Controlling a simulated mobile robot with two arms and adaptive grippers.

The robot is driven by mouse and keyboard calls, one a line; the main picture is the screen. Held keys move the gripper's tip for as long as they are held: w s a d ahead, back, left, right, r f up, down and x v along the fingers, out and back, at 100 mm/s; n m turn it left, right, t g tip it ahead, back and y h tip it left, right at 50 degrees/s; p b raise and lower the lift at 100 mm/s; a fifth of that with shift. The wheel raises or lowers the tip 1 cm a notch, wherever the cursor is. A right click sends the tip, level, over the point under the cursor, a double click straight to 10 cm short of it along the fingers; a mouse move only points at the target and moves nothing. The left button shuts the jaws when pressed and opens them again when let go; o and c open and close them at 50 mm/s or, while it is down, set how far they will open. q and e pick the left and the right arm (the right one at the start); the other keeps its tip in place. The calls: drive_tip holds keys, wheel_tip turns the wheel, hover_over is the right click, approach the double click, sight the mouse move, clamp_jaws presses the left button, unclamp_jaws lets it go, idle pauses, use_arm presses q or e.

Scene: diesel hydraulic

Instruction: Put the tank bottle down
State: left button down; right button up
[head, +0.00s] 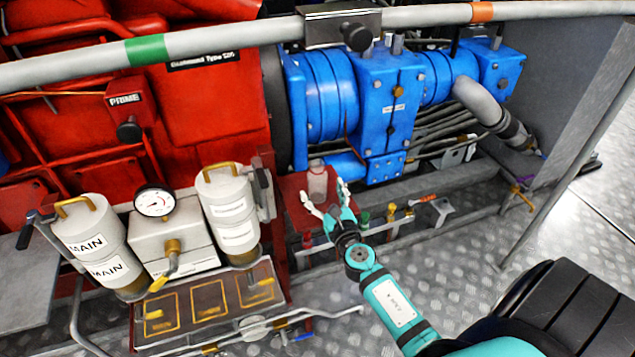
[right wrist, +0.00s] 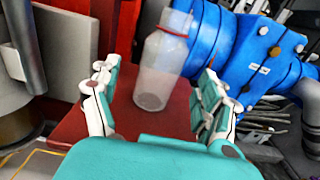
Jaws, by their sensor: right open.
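The tank bottle (head: 318,181) is a translucent, whitish bottle with a red band near its neck. It stands on a dark red surface (head: 294,213) below the blue pump unit. It also shows in the right wrist view (right wrist: 158,75), with its base on the red surface. My right gripper (head: 324,191) is open, with its fingers spread to either side of the bottle and a visible gap on both sides. The bottle is just beyond the palm. My left gripper is not in view.
The blue pump unit (head: 387,105) stands close behind the bottle. White MAIN filter canisters (head: 232,215) and a gauge (head: 155,202) are to the left. A grey pipe (head: 230,38) crosses above. Small coloured valves (head: 390,212) line the right. Open tread-plate floor lies at lower right.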

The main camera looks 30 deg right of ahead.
sight(321, 187)
drive_tip(key=x, duration=0.4)
drive_tip(key=shift+w+d+r, duration=0.1)
drive_tip(key=shift+w, duration=0.2)
drive_tip(key=c, duration=1.4)
drive_tip(key=shift+c, duration=0.2)
drive_tip(key=shift+r, duration=0.15)
